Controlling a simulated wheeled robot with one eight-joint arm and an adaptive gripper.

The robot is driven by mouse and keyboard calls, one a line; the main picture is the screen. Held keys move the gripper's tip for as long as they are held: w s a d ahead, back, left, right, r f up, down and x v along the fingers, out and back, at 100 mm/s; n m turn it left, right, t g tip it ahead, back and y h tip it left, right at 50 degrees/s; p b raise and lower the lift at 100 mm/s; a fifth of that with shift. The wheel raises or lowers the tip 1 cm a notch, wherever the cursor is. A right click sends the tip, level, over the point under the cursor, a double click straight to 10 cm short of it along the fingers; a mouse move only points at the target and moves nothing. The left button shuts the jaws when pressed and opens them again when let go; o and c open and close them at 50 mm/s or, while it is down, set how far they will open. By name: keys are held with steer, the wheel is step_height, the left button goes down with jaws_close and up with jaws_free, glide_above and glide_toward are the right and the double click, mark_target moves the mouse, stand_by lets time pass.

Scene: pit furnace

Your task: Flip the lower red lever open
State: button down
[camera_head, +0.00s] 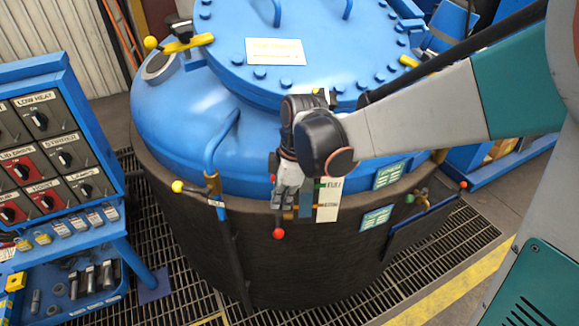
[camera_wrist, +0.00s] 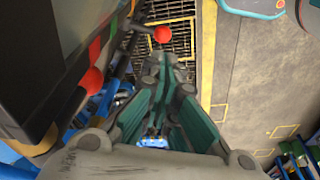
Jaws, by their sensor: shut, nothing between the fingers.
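The lower red lever shows as a red ball knob (camera_head: 278,233) at the vessel's front, below my gripper (camera_head: 279,203). In the wrist view a red ball (camera_wrist: 163,34), apparently the same knob, appears just past the tips of my gripper (camera_wrist: 167,62). The fingers are together with nothing between them. I cannot tell whether they touch the lever. Another red knob (camera_wrist: 92,79) shows to the left in the wrist view. Most of the lever's arm is hidden behind my gripper in the head view.
The large blue furnace vessel (camera_head: 180,125) fills the middle. A yellow-knobbed lever (camera_head: 178,186) and blue pipe stand left of my gripper. White and green label plates (camera_head: 328,200) are close on its right. A control panel (camera_head: 45,150) stands at left. Grating (camera_head: 185,270) lies below.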

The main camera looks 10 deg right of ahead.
mark_target(274, 234)
steer(key=f+b, duration=0.1)
steer(key=f, duration=0.2)
steer(key=a+f+b, duration=0.1)
steer(key=f, duration=0.2)
steer(key=f+b, duration=0.2)
steer(key=f, duration=0.1)
steer(key=shift+w+a+f, duration=0.15)
steer(key=shift+a+f, duration=0.2)
steer(key=shift+a, duration=0.05)
steer(key=shift+s+f+t+b, duration=0.3)
steer(key=shift+s+f+t, duration=0.1)
steer(key=shift+f+t, duration=0.15)
steer(key=shift+s+f, duration=0.2)
steer(key=shift+f, duration=0.05)
steer(key=shift+r, duration=0.15)
